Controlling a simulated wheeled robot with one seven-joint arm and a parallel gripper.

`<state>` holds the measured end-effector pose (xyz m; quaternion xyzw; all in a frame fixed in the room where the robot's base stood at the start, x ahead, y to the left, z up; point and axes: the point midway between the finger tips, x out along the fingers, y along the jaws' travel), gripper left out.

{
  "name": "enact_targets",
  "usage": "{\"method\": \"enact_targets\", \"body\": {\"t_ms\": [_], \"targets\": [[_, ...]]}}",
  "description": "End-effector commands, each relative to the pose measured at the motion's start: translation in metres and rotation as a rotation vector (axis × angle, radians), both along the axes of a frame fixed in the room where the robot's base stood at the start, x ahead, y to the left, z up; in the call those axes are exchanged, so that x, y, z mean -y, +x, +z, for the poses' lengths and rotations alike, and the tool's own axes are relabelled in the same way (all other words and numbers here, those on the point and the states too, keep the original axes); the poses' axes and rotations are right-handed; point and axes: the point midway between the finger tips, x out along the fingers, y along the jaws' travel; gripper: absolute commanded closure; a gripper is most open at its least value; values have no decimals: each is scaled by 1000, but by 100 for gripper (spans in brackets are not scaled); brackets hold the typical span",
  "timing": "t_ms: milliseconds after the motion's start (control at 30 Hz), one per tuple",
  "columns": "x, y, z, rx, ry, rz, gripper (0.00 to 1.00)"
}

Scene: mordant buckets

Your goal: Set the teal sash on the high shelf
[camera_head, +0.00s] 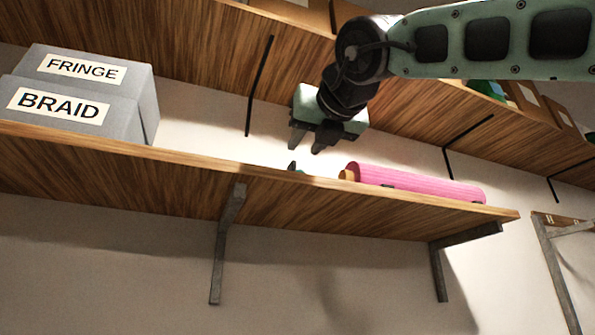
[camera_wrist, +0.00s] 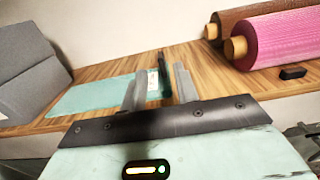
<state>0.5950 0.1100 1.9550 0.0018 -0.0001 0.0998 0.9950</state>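My gripper (camera_head: 307,149) is open and empty, pointing down just above the wooden shelf with the pink roll in the head view. In the wrist view its fingers (camera_wrist: 157,70) are apart. A dark teal, narrow upright piece (camera_wrist: 165,74) with a pale tag beside it shows between and beyond the fingertips. Its top peeks over the shelf edge in the head view (camera_head: 293,166). A flat pale teal sheet (camera_wrist: 88,98) lies on the shelf to its left. I cannot tell which of the two is the teal sash; the gripper partly hides both.
Grey boxes marked FRINGE (camera_head: 82,68) and BRAID (camera_head: 58,105) stand at the shelf's left. A pink roll (camera_head: 420,183) lies right, with a brown roll (camera_wrist: 240,20) behind it. Another wooden shelf (camera_head: 200,45) hangs above. A small black block (camera_wrist: 292,73) sits before the pink roll.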

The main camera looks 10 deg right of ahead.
Motion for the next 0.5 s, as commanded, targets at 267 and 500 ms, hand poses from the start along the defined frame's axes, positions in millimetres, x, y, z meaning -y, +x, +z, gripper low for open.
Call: {"method": "enact_targets", "body": {"t_ms": [267, 500], "targets": [[6, -32, -1, 1, 1, 2, 70], [7, -34, 0, -1, 1, 0, 70]]}}
